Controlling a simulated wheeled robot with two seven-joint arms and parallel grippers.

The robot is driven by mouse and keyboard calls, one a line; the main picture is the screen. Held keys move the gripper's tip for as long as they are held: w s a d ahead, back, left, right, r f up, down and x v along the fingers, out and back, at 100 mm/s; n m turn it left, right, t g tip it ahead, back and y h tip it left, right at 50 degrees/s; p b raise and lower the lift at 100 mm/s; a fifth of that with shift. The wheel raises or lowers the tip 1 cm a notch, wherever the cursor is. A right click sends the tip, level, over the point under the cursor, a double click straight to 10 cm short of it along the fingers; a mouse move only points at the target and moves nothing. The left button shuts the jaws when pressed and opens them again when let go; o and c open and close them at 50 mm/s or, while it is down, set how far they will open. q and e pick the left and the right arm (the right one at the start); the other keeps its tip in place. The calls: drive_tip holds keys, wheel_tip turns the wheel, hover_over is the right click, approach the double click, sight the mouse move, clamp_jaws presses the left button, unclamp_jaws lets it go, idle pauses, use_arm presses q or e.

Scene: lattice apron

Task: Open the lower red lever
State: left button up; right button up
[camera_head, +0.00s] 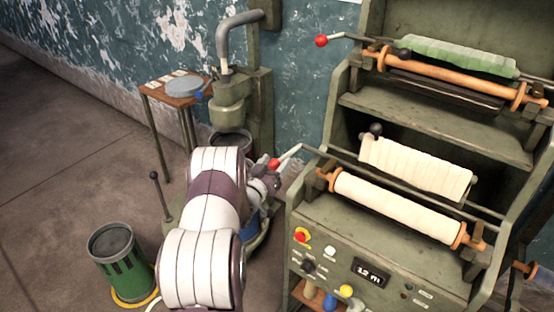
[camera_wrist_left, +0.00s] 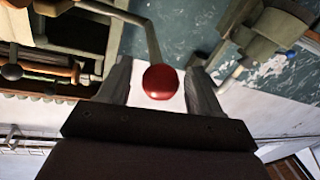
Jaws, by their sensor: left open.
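The lower red lever (camera_head: 291,153) has a red ball knob (camera_head: 274,163) on a pale metal rod, at the left side of the machine's lower roller tier. My left gripper (camera_head: 269,178) is at this knob, partly hidden behind my white and purple arm. In the left wrist view the red knob (camera_wrist_left: 160,82) shows between the two spread fingers of my left gripper (camera_wrist_left: 160,72), with gaps on both sides. The lever rod runs up from the knob there. An upper red lever (camera_head: 321,41) sits at the upper tier. My right gripper is not in view.
The green machine (camera_head: 330,245) holds a lower cream roll (camera_head: 395,205) and an upper green roll (camera_head: 460,55). A control panel with a display (camera_head: 370,272) is on its front. A green bin (camera_head: 122,265) and a small table (camera_head: 180,92) stand left. Floor at far left is clear.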

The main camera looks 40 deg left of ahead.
use_arm(q)
drive_tip(key=shift+w+a, duration=0.15)
drive_tip(key=shift+w, duration=0.75)
